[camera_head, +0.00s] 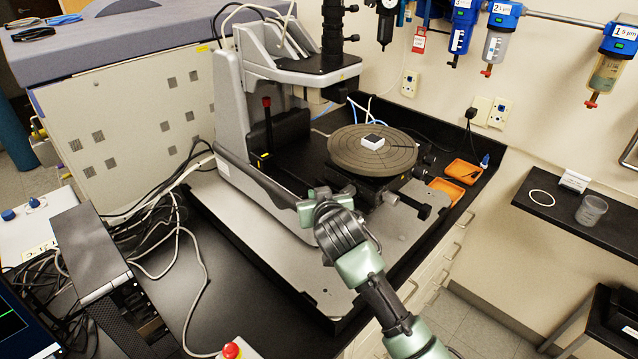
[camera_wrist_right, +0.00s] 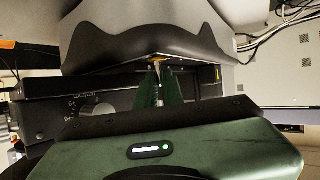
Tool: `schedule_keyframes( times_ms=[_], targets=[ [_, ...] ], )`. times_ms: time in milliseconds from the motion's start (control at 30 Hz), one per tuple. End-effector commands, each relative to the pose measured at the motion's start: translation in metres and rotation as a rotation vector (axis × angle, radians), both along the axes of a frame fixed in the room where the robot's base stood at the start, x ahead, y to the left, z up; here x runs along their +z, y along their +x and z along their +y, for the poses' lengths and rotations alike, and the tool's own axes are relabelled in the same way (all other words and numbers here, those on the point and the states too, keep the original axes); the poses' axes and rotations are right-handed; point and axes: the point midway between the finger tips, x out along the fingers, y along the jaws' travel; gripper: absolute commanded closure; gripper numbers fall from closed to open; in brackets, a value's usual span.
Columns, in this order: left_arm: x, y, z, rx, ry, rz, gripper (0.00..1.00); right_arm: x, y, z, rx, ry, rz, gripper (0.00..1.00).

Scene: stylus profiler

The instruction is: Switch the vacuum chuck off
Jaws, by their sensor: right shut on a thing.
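The round grey chuck (camera_head: 345,152) of the profiler sits on its stage, with a small white-edged square sample (camera_head: 372,142) on top. My right gripper (camera_head: 308,203) reaches in low at the instrument's front, beside the stage. In the right wrist view its green fingers (camera_wrist_right: 159,86) are close together on a small, thin metal lever (camera_wrist_right: 157,64) under the dark overhanging edge of the housing. The lever's lower part is hidden between the fingers, and its on or off position cannot be told. My left gripper is not in view.
The profiler's grey column (camera_head: 232,105) rises behind my gripper. Orange trays (camera_head: 462,171) lie right of the stage. Cables (camera_head: 165,225) crowd the left, and a red button (camera_head: 231,350) is in front.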

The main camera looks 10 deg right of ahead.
Motion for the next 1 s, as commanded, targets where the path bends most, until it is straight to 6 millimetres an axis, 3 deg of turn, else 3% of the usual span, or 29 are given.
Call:
schedule_keyframes(
  times_ms=[500, 1000],
  targets=[
    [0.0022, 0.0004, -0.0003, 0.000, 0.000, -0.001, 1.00, 0.0004, 0.0088, 0.0063, 0.000, -0.172, 0.261, 1.00],
    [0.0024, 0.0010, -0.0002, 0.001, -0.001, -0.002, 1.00, -0.0010, 0.0095, 0.0062, 0.000, -0.200, 0.303, 1.00]
  ],
)
